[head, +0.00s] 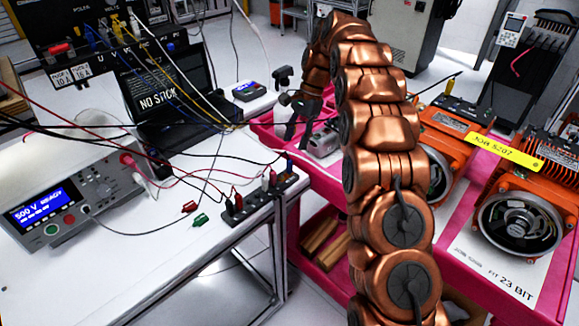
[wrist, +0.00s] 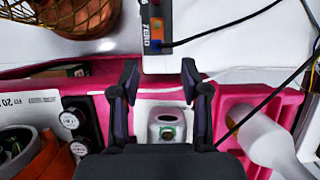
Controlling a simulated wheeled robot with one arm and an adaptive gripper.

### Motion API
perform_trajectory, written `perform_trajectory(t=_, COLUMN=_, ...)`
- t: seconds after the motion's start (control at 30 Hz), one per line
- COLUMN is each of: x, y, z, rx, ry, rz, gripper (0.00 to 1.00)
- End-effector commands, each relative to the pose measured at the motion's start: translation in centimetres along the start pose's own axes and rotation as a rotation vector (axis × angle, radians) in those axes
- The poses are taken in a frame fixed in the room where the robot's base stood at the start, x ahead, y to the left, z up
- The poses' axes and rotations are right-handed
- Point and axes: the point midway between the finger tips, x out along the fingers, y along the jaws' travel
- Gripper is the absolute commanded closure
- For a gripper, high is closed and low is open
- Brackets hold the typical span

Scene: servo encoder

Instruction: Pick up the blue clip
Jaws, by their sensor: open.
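What looks like the blue clip (head: 289,159) stands at the far right end of the black terminal strip (head: 246,207) on the white bench. It is very small in the head view. In the wrist view a small blue piece (wrist: 167,45) shows at the end of the black strip (wrist: 157,10), beside a label reading ZERO, with a dark cable running off to the right. My gripper (head: 293,128) hangs above the pink cart edge near that end. In the wrist view my gripper (wrist: 160,83) is open and empty, its fingertips just short of the strip end.
Loose cables cross the bench. A red clip (head: 190,207) and a green clip (head: 201,219) lie near the strip. Orange servo units (head: 522,205) stand on the pink cart at right.

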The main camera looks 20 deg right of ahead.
Motion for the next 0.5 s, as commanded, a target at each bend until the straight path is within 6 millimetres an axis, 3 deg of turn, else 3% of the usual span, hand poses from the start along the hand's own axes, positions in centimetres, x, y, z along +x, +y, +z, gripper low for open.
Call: perform_trajectory(t=0.5, x=2.6, y=-0.1, z=-0.1, rx=0.004, ry=-0.001, rz=-0.001, gripper=0.54)
